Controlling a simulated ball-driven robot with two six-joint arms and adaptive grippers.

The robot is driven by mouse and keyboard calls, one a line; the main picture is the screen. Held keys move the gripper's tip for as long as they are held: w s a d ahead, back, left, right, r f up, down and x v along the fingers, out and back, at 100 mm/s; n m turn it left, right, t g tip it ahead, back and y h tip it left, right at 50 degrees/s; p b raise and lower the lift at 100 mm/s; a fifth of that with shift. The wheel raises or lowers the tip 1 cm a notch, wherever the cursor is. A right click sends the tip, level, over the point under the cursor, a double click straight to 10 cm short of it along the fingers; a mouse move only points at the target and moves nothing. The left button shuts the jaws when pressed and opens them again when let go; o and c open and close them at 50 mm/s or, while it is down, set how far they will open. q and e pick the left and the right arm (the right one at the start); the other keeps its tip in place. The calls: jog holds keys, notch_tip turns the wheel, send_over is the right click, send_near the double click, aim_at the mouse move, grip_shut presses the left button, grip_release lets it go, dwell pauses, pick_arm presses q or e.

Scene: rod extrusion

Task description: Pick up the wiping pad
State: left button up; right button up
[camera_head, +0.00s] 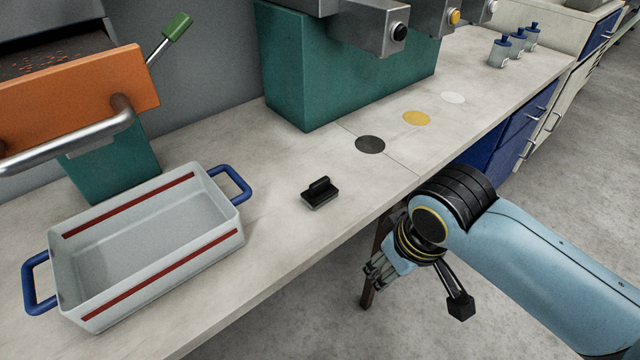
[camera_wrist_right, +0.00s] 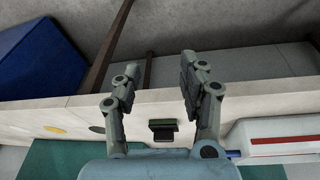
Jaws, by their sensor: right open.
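The wiping pad (camera_head: 320,193) is a small black block with a raised grip on top. It lies on the pale countertop (camera_head: 275,225), to the right of a white tub. It also shows in the right wrist view (camera_wrist_right: 162,130), framed between the two fingers. My right gripper (camera_head: 377,272) is beyond the counter's front edge, to the right of and below the pad in the head view. It is apart from the pad. In the wrist view my right gripper (camera_wrist_right: 160,72) has its fingers spread with nothing between the tips. My left gripper is not in view.
The white tub (camera_head: 220,229) with blue handles and red stripes stands left of the pad. Dark (camera_head: 370,144), yellow (camera_head: 416,118) and white (camera_head: 453,97) discs mark the counter behind. A teal machine base (camera_head: 340,85) stands at the back. The counter around the pad is clear.

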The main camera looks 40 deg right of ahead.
jog(key=w+r+m+p, duration=0.1)
jog(key=w+r+m, duration=0.3)
jog(key=w+r, duration=0.2)
notch_tip(320, 180, up, 4)
jog(key=m+g, duration=0.3)
jog(key=m, duration=0.9)
send_over(320, 181)
jog(key=shift+y, duration=0.4)
jog(key=f, duration=0.4)
jog(key=shift+s+f, duration=0.25)
jog(key=shift+s, duration=0.1)
jog(key=f, duration=0.5)
jog(key=shift+w+f, duration=0.35)
jog(key=shift+w, duration=0.05)
jog(key=shift+c, duration=0.2)
grip_shut()
